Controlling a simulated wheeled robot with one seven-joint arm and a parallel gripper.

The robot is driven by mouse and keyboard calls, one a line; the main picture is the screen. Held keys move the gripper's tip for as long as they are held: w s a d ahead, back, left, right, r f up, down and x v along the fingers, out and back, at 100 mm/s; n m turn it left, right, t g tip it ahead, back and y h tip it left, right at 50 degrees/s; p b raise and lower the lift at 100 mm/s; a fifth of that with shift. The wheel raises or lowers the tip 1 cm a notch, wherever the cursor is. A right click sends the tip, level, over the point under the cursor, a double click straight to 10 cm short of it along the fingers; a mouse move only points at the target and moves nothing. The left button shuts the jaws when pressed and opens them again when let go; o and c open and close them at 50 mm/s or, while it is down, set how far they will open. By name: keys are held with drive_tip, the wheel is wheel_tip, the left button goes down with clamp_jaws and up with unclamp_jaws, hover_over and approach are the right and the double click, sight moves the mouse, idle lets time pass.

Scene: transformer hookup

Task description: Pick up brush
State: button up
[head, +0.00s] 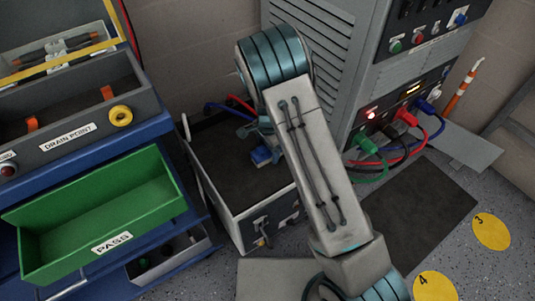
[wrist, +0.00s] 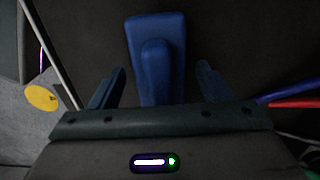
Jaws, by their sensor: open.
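The brush (wrist: 157,35) is a blue block with a raised, rounded blue handle in the wrist view. It lies on a dark surface ahead of my gripper (wrist: 161,70). My two fingers are spread, one on each side of the handle, with visible gaps between them and it. The near end of the handle is hidden behind the gripper body. My arm hides most of the gripper there.
A cabinet (head: 420,90) with red, black, green and blue cables stands at right. A green drawer (head: 100,215) labelled PASS juts out at left. Yellow floor discs (head: 491,232) lie at lower right.

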drive_tip(key=c, duration=1.1)
drive_tip(key=shift+r, duration=0.1)
drive_tip(key=shift+r+p, duration=0.35)
drive_tip(key=shift+r, duration=0.2)
drive_tip(key=r, duration=0.2)
drive_tip(key=d+r+p, duration=0.1)
drive_tip(key=shift+w+r, duration=0.15)
drive_tip(key=shift+r, duration=0.25)
drive_tip(key=w+d+r, duration=0.1)
drive_tip(key=d+r, duration=0.1)
drive_tip(key=d, duration=0.1)
drive_tip(key=d+r+p, duration=0.1)
drive_tip(key=d+r, duration=0.1)
drive_tip(key=d, duration=0.2)
drive_tip(key=w+d+r+p, duration=0.1)
drive_tip(key=d+r, duration=0.1)
drive_tip(key=d, duration=0.1)
drive_tip(key=shift+w+d, duration=0.15)
drive_tip(key=shift+w, duration=0.2)
drive_tip(key=shift+o, duration=1.1)
drive_tip(key=shift+c, duration=0.4)
